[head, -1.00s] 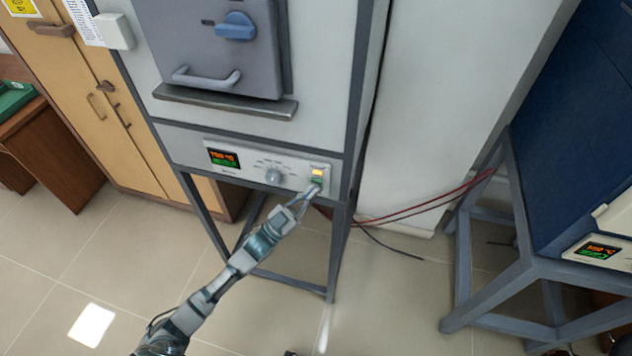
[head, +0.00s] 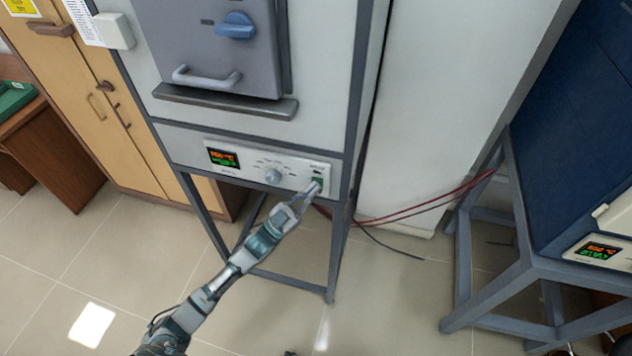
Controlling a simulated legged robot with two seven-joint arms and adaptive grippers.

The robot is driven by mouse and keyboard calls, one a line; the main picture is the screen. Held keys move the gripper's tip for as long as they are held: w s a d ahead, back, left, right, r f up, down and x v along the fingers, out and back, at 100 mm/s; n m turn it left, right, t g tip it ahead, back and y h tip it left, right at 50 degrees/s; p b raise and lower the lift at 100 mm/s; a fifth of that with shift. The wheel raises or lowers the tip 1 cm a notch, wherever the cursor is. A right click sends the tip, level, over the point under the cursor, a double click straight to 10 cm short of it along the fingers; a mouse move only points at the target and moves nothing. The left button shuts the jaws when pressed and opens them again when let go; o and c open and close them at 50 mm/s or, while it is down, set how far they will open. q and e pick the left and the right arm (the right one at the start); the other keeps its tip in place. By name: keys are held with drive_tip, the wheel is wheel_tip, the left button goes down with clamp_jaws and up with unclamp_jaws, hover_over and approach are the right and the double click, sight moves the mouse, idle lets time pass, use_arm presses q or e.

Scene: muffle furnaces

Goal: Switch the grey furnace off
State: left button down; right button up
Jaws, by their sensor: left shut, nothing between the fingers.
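The grey furnace (head: 340,100) stands upright on a dark frame in the middle of the head view, its door (head: 215,60) shut. Its control panel (head: 240,172) has a lit display (head: 223,158) with orange and green digits and a round knob (head: 273,176). A green switch (head: 319,183) sits at the panel's right end, and the small lamp (head: 317,172) above it looks dark. My left gripper (head: 315,187) is shut and empty, its fingertips at the switch and partly covering it. I cannot tell whether they touch. My right gripper is not in view.
A blue furnace (head: 575,130) on a grey stand (head: 490,290) is at the right, its display (head: 598,250) lit. Red and black cables (head: 425,207) run between the stands. Wooden cabinets (head: 85,90) stand at the left. The tiled floor in front is clear.

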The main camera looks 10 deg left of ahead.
use_arm(q)
drive_tip(key=shift+s, duration=0.1)
drive_tip(key=shift+s+p, duration=0.35)
drive_tip(key=shift+s, duration=0.35)
drive_tip(key=s, duration=0.1)
drive_tip(key=s+p, duration=0.1)
drive_tip(key=s, duration=0.3)
drive_tip(key=shift+a+f+p, duration=0.1)
drive_tip(key=shift+f+p, duration=0.25)
drive_tip(key=shift+p, duration=0.05)
drive_tip(key=shift+w+f, duration=0.1)
